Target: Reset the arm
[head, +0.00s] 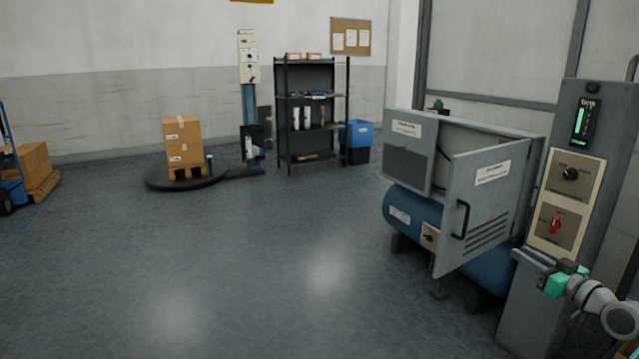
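My gripper (566,280), with green parts, is at the lower right, in front of the lower part of a grey control column (522,315). My white and grey arm runs from it to the right edge and is cut off there. The gripper is small in the picture, and I cannot tell whether its fingers are open or shut. I see nothing clearly held in it. A red switch (556,225) and a black knob (570,174) are on the column's beige panels above the gripper.
A grey cabinet on a blue tank (405,212) stands left of the column, its door (481,205) swung open. Boxes on a pallet (182,140) stand on a round dark platform (160,183). A black shelf (312,72) is at the back. The middle floor is clear.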

